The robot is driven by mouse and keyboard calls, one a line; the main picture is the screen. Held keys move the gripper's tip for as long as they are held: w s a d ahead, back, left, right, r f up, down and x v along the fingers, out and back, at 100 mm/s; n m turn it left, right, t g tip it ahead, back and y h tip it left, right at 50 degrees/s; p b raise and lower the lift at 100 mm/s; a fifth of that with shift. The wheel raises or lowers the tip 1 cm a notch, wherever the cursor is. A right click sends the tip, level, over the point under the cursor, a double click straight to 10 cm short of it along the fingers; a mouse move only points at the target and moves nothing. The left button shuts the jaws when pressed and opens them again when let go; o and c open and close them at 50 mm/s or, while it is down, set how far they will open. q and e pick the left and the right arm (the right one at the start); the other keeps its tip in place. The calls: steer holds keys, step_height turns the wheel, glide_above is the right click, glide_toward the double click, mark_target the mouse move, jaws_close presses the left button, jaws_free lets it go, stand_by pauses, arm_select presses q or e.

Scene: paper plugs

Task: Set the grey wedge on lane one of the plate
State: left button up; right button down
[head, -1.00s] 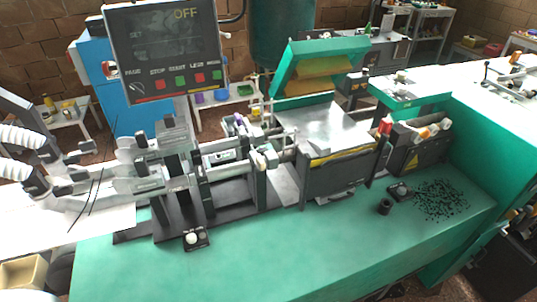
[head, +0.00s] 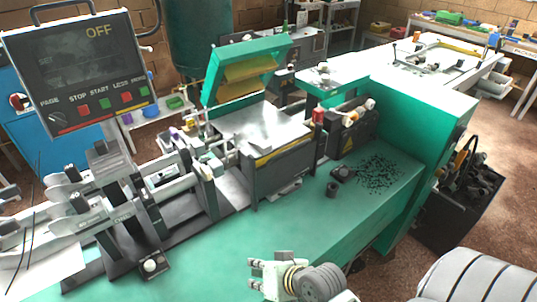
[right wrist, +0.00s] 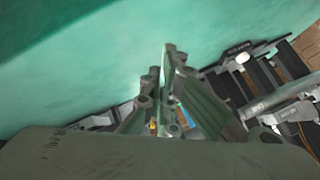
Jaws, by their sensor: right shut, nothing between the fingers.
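My right gripper (head: 252,275) is in the lower middle of the head view, above the green bench top (head: 215,262) near its front edge. In the right wrist view its dark fingers (right wrist: 165,65) are shut with nothing between them, over the green surface. A bare silvery metal plate (head: 265,122) lies on the machine in front of the raised green cover; I cannot make out marked lanes on it. I cannot pick out a grey wedge for certain. My left gripper is not in view.
A control panel (head: 85,62) reading OFF stands at the upper left. Black rails (head: 125,205) are at the left. A small black cylinder (head: 333,189) and scattered black bits (head: 378,172) lie on the bench at the right. The front of the bench is clear.

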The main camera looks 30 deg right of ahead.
steer(key=w+d+r+m+t, duration=0.4)
steer(key=w+r+m, duration=0.1)
steer(key=w+r, duration=0.1)
steer(key=m+t+h, duration=0.5)
steer(key=m+h, duration=0.1)
steer(key=m, duration=0.5)
glide_toward(265, 149)
steer(key=w+p, duration=0.1)
steer(key=w, duration=0.2)
steer(key=w+d+p, duration=0.1)
steer(key=w+p, duration=0.1)
steer(key=w, duration=0.1)
steer(key=shift+d, duration=0.1)
steer(key=shift+w+d, duration=0.1)
steer(key=shift+w, duration=0.45)
steer(key=w, duration=0.3)
steer(key=shift+d, duration=0.25)
steer(key=shift+w, duration=0.4)
